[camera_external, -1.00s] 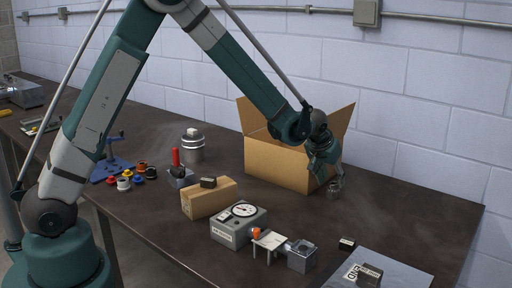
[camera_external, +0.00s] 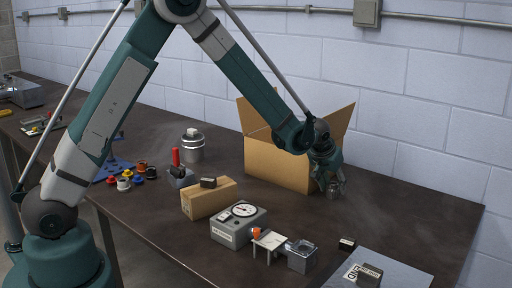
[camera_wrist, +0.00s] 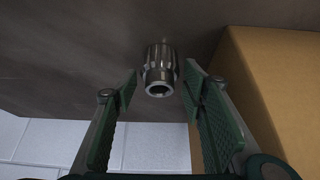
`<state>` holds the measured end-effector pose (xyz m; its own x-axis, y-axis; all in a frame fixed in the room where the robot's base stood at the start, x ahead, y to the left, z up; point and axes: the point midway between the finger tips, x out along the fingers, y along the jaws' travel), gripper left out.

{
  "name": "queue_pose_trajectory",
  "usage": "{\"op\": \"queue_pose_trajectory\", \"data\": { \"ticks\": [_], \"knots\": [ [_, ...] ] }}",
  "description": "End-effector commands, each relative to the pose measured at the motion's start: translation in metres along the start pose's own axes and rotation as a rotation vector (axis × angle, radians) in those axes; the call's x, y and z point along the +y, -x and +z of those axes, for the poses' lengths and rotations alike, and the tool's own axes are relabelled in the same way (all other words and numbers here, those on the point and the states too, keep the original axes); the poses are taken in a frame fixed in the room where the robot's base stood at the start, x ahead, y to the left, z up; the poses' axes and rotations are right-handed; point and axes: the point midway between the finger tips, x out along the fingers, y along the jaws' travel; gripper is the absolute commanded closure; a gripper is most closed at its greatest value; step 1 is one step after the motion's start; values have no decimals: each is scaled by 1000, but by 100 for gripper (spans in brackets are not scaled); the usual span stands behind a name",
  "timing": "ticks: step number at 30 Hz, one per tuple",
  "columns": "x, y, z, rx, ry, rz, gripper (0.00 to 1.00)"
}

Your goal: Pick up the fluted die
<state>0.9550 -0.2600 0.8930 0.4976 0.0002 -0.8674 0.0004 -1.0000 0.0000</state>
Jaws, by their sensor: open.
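The fluted die (camera_wrist: 160,72) is a small grey metal cylinder with a ribbed side and a round hole in its end. In the wrist view it sits between and just beyond my two open green fingers (camera_wrist: 158,92), touching neither as far as I can see. In the external view the die (camera_external: 333,191) stands on the dark table right of the open cardboard box, partly hidden by my gripper (camera_external: 331,180), which is low over it.
The open cardboard box (camera_external: 275,165) stands close beside my gripper, and its wall (camera_wrist: 275,85) fills the right of the wrist view. A gauge box (camera_external: 238,228), a small metal block (camera_external: 302,256) and a small dark block (camera_external: 347,244) lie nearer the front.

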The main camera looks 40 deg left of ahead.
Motion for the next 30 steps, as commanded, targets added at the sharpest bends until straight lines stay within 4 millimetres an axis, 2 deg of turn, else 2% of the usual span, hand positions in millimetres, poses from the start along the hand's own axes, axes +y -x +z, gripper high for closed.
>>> {"op": "queue_pose_trajectory", "data": {
  "ticks": [3,11,21,28,30],
  "knots": [
    [0,0,0,0,0,0,61],
    [0,0,0,0,0,0,94],
    [0,2,-1,0,0,0,94],
    [0,13,-7,0,0,0,94],
    [0,16,2,0,-1,0,94]
  ]
}}
